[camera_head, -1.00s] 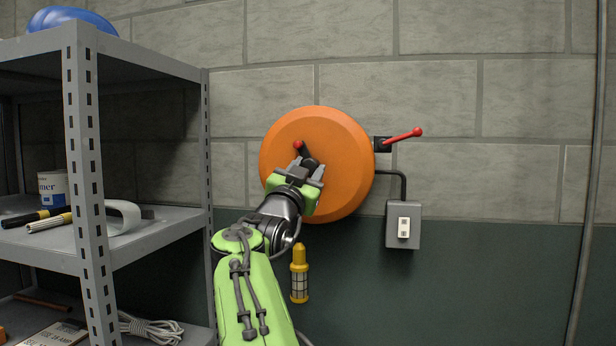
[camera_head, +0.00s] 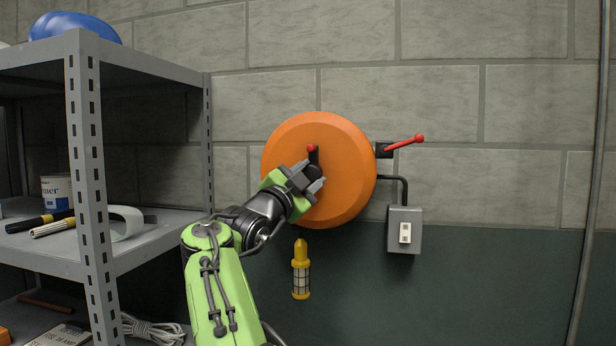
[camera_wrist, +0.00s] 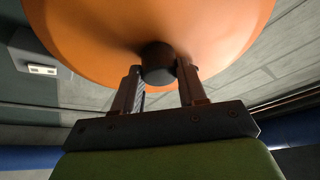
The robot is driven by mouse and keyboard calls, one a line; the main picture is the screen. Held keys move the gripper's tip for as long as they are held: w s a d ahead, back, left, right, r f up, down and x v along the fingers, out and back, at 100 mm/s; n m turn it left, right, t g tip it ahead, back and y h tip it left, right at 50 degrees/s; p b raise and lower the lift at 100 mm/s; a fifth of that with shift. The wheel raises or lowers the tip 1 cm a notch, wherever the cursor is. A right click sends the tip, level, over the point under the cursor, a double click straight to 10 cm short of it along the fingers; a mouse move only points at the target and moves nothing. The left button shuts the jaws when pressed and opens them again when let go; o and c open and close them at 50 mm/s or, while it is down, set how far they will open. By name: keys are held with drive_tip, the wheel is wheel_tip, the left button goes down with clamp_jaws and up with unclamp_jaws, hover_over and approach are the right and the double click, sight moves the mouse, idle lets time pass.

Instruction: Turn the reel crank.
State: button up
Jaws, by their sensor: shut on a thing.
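The orange reel (camera_head: 345,165) is mounted on the block wall, a round disc facing me. Its crank is a short dark arm at the disc's middle with a red knob (camera_head: 312,148) at the top end, pointing about straight up. My gripper (camera_head: 318,180) is at the centre of the disc, in front of the crank. In the wrist view my gripper (camera_wrist: 160,85) is shut on the dark round crank hub (camera_wrist: 158,62), one finger on each side. The red knob is not seen in the wrist view.
A red-handled lever (camera_head: 405,143) sticks out right of the reel. A grey switch box (camera_head: 404,230) is below it. A yellow caged lamp (camera_head: 301,270) hangs under the reel. A grey metal shelf (camera_head: 90,150) stands close on the left.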

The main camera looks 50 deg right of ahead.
drive_tip(key=o, duration=1.1)
drive_tip(key=shift+c, duration=0.2)
drive_tip(key=shift+a, duration=0.1)
drive_tip(key=b+v, duration=0.4)
drive_tip(key=v, duration=1.1)
drive_tip(key=shift+a+f, duration=0.2)
drive_tip(key=shift+a, duration=0.05)
